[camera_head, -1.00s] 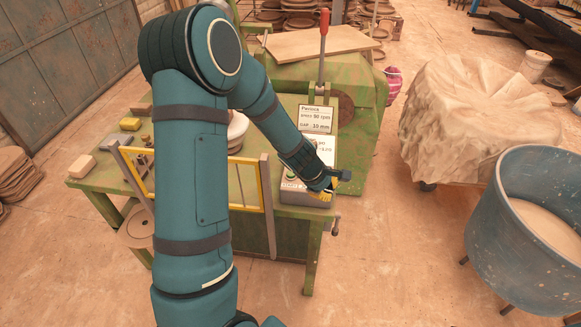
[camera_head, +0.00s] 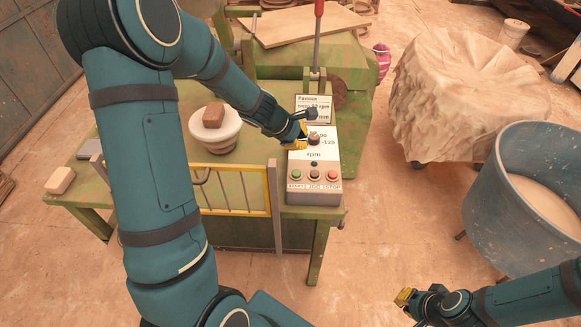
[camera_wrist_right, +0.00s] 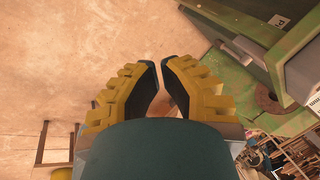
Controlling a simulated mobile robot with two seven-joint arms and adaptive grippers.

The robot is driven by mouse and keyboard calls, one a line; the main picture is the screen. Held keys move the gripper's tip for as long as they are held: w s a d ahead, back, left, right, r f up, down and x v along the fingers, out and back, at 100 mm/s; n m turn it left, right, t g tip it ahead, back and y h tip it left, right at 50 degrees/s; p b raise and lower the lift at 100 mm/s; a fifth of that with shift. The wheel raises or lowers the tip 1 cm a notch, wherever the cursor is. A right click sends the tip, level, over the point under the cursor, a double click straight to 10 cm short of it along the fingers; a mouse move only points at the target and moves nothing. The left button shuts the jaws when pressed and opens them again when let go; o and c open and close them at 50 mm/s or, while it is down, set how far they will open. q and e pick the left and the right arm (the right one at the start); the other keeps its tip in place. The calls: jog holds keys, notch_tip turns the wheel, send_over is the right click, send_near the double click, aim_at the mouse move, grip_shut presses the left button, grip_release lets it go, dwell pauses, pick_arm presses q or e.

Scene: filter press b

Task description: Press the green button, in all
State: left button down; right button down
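The control box (camera_head: 314,192) stands on the green bench's right front corner, with a row of buttons labelled START, JOG and STOP. The green button (camera_head: 297,175) is at the row's left, a dark one (camera_head: 314,175) in the middle and a red one (camera_head: 332,175) at the right. My left gripper (camera_head: 303,139) hovers by the black knob (camera_head: 314,139), above the row; whether it touches the knob is unclear. Its finger gap cannot be made out. My right gripper (camera_head: 404,297) is low at front right, away from the box; its wrist view (camera_wrist_right: 158,85) shows a narrow empty gap.
A yellow-framed guard (camera_head: 268,190) stands along the bench front, left of the box. A white bowl with a brown block (camera_head: 214,135) sits on the bench. A blue tub (camera_head: 490,200) and a covered heap (camera_head: 465,95) stand right. Floor between is clear.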

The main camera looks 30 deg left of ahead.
aim_at(296, 173)
jog(key=shift+a, duration=0.1)
dwell(0.3)
jog(key=shift+f, duration=0.1)
